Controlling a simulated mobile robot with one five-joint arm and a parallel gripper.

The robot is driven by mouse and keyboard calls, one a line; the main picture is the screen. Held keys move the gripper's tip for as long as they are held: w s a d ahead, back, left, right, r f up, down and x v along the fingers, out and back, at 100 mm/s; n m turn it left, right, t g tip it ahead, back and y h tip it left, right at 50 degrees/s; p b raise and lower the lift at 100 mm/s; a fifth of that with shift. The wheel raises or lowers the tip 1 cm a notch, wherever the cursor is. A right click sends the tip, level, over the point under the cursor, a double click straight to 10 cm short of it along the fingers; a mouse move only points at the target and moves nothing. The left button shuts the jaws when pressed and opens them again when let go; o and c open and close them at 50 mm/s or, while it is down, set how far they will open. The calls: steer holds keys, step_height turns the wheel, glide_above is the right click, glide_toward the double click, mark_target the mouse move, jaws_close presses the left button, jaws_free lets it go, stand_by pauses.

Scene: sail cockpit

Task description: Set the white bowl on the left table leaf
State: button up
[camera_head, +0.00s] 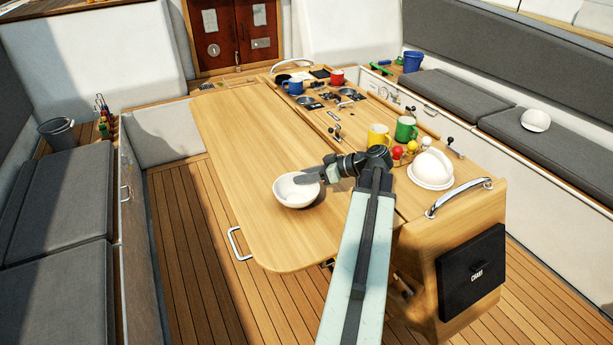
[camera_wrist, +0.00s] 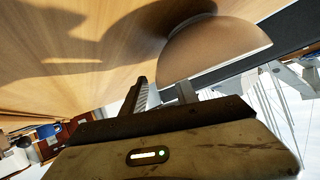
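A white bowl (camera_head: 296,192) stands upright on the near part of the left table leaf (camera_head: 235,140), close to its rounded front corner. My gripper (camera_head: 312,177) is at the bowl's right rim, reaching in from the right. In the wrist view the bowl (camera_wrist: 215,50) shows its shaded outer side. My gripper's fingers (camera_wrist: 163,92) are apart there: one stands outside the bowl with a gap, the other passes behind the rim, its tip hidden. Whether the bowl's base fully touches the leaf is hard to tell.
A second white bowl (camera_head: 535,120) is on the right bench cushion. A white dome (camera_head: 432,168), yellow mug (camera_head: 378,135), green mug (camera_head: 406,129) and colored balls (camera_head: 405,150) stand right of my arm. A metal rail (camera_head: 458,197) edges the table. The leaf's far part is clear.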

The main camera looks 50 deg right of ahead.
steer(key=shift+r, duration=0.15)
steer(key=shift+s+d+r+p, duration=0.1)
steer(key=shift+s+r+p, duration=0.15)
steer(key=shift+p, duration=0.2)
steer(key=p+v, duration=0.5)
steer(key=v, duration=0.6)
steer(key=shift+s, duration=0.25)
steer(key=shift+d+r, duration=0.1)
steer(key=shift+d, duration=0.05)
